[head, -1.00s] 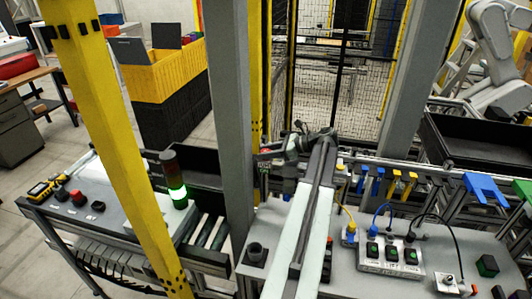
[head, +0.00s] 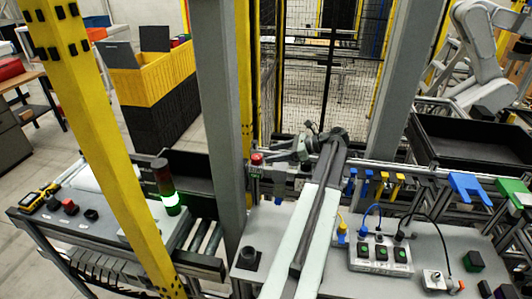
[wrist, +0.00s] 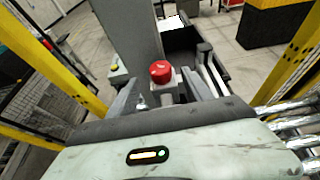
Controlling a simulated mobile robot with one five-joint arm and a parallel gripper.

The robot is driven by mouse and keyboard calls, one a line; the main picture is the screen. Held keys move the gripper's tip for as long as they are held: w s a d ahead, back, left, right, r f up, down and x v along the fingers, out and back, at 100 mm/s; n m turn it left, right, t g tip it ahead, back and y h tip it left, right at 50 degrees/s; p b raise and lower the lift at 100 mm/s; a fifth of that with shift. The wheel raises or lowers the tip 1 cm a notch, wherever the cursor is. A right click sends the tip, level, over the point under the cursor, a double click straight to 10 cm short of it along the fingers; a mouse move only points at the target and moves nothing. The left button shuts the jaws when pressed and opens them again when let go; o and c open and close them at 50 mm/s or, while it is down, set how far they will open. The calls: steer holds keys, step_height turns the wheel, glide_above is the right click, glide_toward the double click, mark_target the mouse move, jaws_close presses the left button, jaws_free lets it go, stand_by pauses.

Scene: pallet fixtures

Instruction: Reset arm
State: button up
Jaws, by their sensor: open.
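My gripper (head: 277,155) is at the end of my arm, which reaches up the middle of the head view and bends left at the top. In the wrist view the gripper's two grey fingers (wrist: 170,80) are spread apart with nothing held between them. A red push button (head: 257,158) on a small grey box is just left of the gripper in the head view. In the wrist view the red button (wrist: 160,71) shows beyond and between the fingers. I cannot tell the exact gap, but no contact is visible.
A grey post (head: 222,130) stands close left of the gripper, and a yellow post (head: 95,130) farther left. A stack light (head: 166,188) glows green. A switch box (head: 381,256) with cables sits on the right bench. Blue and yellow hooks (head: 385,184) line the rail behind.

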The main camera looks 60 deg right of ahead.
mark_target(258, 157)
stand_by(0.3)
steer(key=shift+w+a+f+b, duration=0.1)
steer(key=shift+w+f+b, duration=0.15)
steer(key=shift+b, duration=0.05)
steer(key=b+x, duration=0.2)
steer(key=x, duration=0.5)
steer(key=shift+w+a+f+b, duration=0.1)
steer(key=shift+a+b, duration=0.05)
steer(key=shift+b, duration=0.2)
steer(key=shift+m+h, duration=0.5)
